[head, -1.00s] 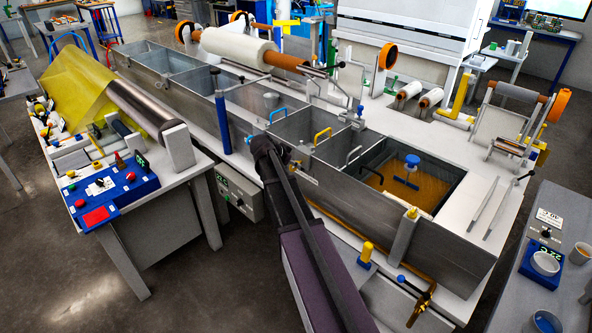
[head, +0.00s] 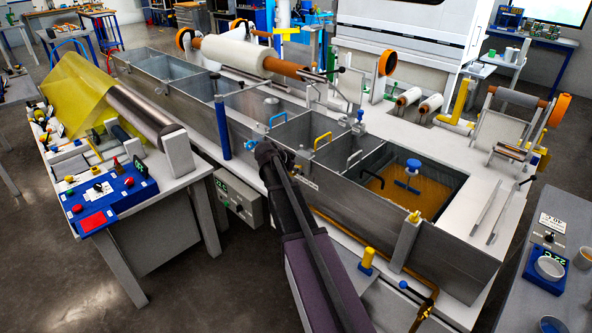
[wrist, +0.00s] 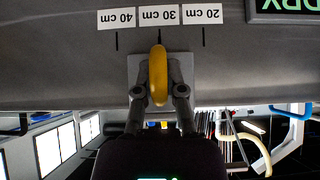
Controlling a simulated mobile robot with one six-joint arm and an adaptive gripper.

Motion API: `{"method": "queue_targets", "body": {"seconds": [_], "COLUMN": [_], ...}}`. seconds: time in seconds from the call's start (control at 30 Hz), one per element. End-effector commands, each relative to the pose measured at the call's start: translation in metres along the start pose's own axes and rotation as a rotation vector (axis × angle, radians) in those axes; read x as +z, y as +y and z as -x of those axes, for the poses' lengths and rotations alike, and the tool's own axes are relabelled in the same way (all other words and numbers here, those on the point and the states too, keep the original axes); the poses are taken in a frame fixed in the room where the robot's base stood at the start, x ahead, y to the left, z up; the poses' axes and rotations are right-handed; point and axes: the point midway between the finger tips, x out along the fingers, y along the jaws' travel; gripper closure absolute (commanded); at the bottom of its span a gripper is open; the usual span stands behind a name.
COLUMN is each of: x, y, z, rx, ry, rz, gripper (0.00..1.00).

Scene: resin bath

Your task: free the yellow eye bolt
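In the wrist view, the yellow eye bolt (wrist: 158,72) shows nearly edge-on as an upright yellow loop in front of a light grey square plate on a grey wall. My gripper (wrist: 159,93) has one finger on each side of the loop, with a narrow gap visible on both sides. It looks partly open and not pressed on the loop. In the head view, my gripper (head: 262,151) is at the near outer wall of the long metal tank (head: 345,205). The eye bolt is hidden there by my arm.
Marks reading 40, 30 and 20 cm (wrist: 159,17) sit beside the plate, with a DRY sign (wrist: 285,8) alongside. A blue post (head: 222,128) stands left of my gripper. A control box (head: 238,198) is below. An amber bath (head: 412,188) lies to the right.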

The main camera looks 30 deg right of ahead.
Motion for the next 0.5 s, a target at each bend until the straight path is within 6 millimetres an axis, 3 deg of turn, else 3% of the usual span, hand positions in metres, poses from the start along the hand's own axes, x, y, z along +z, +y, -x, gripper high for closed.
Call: {"method": "queue_targets", "body": {"seconds": [0.5], "x": [0.0010], "y": [-0.0016], "z": [-0.0011], "rx": [0.054], "ry": [-0.001], "rz": [0.053], "gripper": [1.00]}}
